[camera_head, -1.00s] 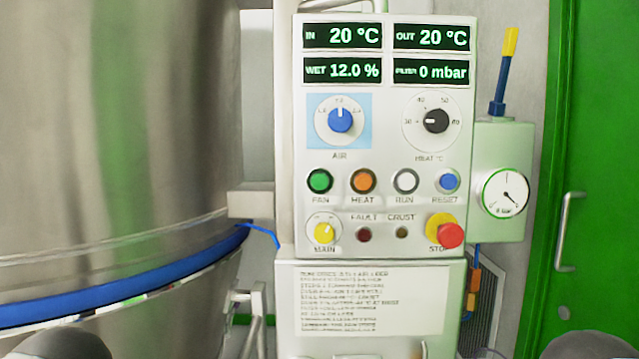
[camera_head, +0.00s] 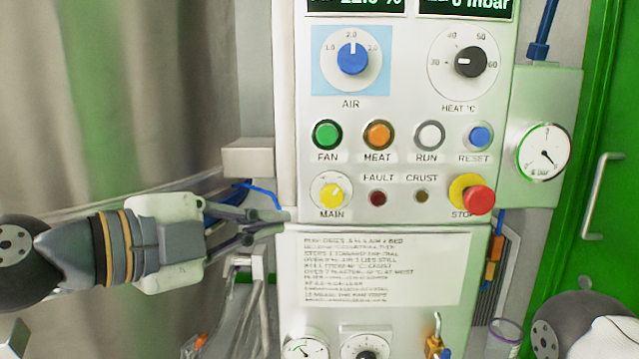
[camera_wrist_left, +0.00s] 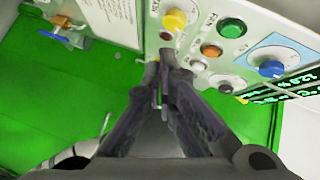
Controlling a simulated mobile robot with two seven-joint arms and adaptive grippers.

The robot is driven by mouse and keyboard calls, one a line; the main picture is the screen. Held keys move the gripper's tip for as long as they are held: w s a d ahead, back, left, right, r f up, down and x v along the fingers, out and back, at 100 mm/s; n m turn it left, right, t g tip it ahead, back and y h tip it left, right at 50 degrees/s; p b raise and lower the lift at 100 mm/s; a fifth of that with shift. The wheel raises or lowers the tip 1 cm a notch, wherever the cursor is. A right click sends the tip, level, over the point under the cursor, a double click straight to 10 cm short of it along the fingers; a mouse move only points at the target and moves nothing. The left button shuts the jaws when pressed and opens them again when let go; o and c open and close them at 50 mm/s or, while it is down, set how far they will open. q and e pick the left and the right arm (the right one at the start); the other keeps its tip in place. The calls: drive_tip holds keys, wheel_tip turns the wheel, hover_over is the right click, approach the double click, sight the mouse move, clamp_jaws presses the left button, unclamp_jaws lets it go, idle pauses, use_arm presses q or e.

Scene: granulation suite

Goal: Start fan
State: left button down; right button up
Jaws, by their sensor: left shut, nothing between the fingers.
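The green FAN button (camera_head: 327,134) is on the upright control panel (camera_head: 300,200), at the left end of the row of buttons. My left gripper (camera_head: 286,222) comes in from the left, shut and empty. Its fingertips are at the panel's left edge, below and left of the FAN button and the yellow MAIN knob (camera_head: 331,195); I cannot tell whether they touch the panel. In the left wrist view the green button (camera_wrist_left: 232,28) is to the upper right of the shut fingers (camera_wrist_left: 160,62). My right gripper is not in view; only part of my right arm shows.
A red stop button (camera_head: 478,200) sticks out lower right. A large steel vessel (camera_head: 120,100) stands left, and a pressure gauge (camera_head: 543,151) is at right.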

sight(321, 143)
use_arm(q)
wheel_tip(321, 143, up, 8)
drive_tip(key=m+t+h, duration=0.1)
drive_tip(key=m, duration=0.2)
drive_tip(key=shift+s+a+m+h, duration=0.25)
drive_tip(key=shift+s+m+h, duration=0.05)
drive_tip(key=shift+s, duration=0.05)
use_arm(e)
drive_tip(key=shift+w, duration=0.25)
use_arm(q)
drive_tip(key=shift+w+f, duration=0.1)
drive_tip(key=shift+f, duration=0.05)
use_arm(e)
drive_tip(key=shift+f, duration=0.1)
use_arm(q)
drive_tip(key=shift+w+a+b+x, duration=0.35)
drive_tip(key=shift+b+x, duration=0.05)
drive_tip(key=shift+x, duration=1.75)
drive_tip(key=shift+w+a+b+x, duration=0.35)
drive_tip(key=shift+b+x, duration=0.1)
drive_tip(key=shift+x, duration=1.65)
drive_tip(key=shift+w+a+b+x, duration=0.3)
drive_tip(key=shift+b+x, duration=0.1)
drive_tip(key=shift+x, duration=1.75)
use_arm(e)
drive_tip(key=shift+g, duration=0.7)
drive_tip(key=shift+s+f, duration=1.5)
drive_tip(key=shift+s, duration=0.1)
